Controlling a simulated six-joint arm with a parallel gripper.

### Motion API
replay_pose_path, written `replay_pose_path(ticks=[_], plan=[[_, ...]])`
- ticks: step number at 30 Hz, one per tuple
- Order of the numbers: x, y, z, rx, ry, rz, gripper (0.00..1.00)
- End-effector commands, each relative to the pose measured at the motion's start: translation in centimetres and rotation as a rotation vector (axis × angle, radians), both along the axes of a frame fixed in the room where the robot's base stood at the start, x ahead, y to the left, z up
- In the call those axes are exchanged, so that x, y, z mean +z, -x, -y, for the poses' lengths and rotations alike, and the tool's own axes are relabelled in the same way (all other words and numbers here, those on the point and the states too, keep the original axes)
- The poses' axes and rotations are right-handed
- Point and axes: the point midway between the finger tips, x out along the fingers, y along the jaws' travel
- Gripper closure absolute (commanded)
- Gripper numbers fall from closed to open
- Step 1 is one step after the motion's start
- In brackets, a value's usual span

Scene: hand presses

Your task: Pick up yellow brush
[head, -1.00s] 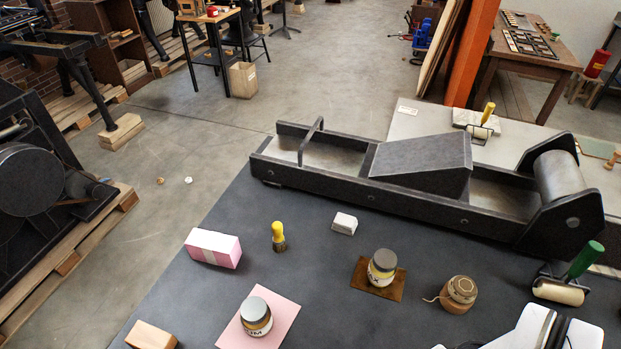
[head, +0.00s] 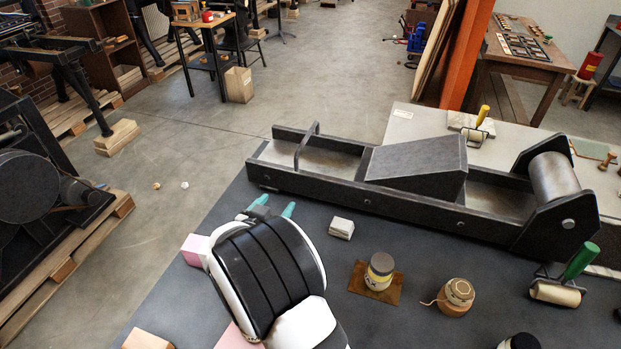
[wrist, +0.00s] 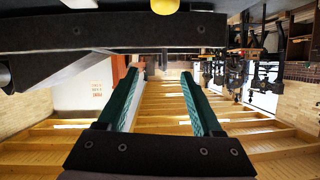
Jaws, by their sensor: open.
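The yellow brush is hidden behind my arm in the head view. In the wrist view, which is upside down, a rounded yellow piece, likely the top of the brush handle (wrist: 165,6), shows at the top edge. My gripper (head: 274,206) has its teal fingers apart near the press's front side, above the mat, left of the small white block (head: 341,228). In the wrist view my gripper (wrist: 160,74) is open with nothing between its fingers. The yellow piece is outside the space between the fingers in that view.
The long dark press bed (head: 350,190) runs behind my gripper. A pink block (head: 193,248) is partly covered by my arm. A jar (head: 380,272), a twine spool (head: 456,296) and a green-handled roller (head: 560,290) stand to the right. A wooden block (head: 147,340) is at the front left.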

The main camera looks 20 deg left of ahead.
Motion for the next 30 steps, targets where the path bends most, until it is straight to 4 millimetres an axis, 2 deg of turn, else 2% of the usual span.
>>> replay_pose_path(ticks=[1,3,8,15,19,26,30], plan=[[-0.9,0.7,-0.5,-0.01,0.045,0.033,0.33],[-1.5,1.2,-0.7,-0.026,0.087,0.067,0.33],[-3.5,1.3,-0.5,-0.035,0.106,0.079,0.33],[-8.9,1.1,-0.5,-0.035,0.104,0.079,0.33],[-9.2,-1.2,-0.5,-0.036,0.099,0.08,0.33],[-9.3,-1.6,-0.5,-0.034,0.102,0.08,0.33],[-9.3,-1.6,-0.5,-0.035,0.101,0.08,0.55]])
